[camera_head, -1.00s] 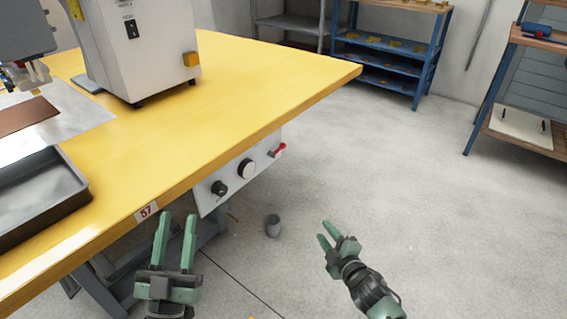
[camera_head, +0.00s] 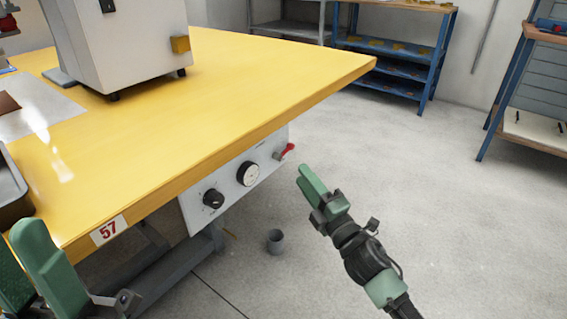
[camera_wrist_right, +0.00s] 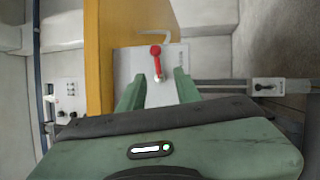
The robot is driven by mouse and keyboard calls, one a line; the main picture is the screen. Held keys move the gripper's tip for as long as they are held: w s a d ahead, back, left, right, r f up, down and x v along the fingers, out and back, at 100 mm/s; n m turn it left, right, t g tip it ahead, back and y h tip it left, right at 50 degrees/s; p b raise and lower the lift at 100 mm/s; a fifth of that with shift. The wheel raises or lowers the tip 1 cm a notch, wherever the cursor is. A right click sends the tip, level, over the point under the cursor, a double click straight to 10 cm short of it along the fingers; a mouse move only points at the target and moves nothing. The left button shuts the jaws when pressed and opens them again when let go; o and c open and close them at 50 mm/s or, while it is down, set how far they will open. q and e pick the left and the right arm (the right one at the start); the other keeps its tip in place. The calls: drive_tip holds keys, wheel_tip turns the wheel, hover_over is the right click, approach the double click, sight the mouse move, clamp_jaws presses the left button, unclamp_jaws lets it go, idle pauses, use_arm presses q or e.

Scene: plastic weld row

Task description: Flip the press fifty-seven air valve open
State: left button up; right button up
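The red air valve lever (camera_head: 287,150) is at the right end of the grey panel (camera_head: 228,190) under the yellow table marked 57 (camera_head: 108,230). In the right wrist view the red lever (camera_wrist_right: 156,62) lies just beyond my fingertips, roughly in line with the gap between them. My right gripper (camera_head: 308,180) is open and empty, just right of the lever in the head view; in its wrist view the two fingers (camera_wrist_right: 158,88) stand apart. I see no contact with the lever. My left gripper (camera_head: 28,250) is at the lower left by the table edge, fingers apart, partly cut off.
The panel also has a black knob (camera_head: 213,198) and a round gauge (camera_head: 248,173). A grey cup (camera_head: 275,241) stands on the floor below. A white machine (camera_head: 125,45) stands on the table. Blue shelves (camera_head: 395,50) are at the back. The floor right of the table is open.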

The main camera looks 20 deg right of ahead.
sight(285, 151)
drive_tip(key=b+x, duration=0.1)
drive_tip(key=x, duration=0.6)
drive_tip(key=shift+w+r+b, duration=0.2)
drive_tip(key=shift+r+b, duration=0.15)
drive_tip(key=shift+a, duration=0.1)
clamp_jaws()
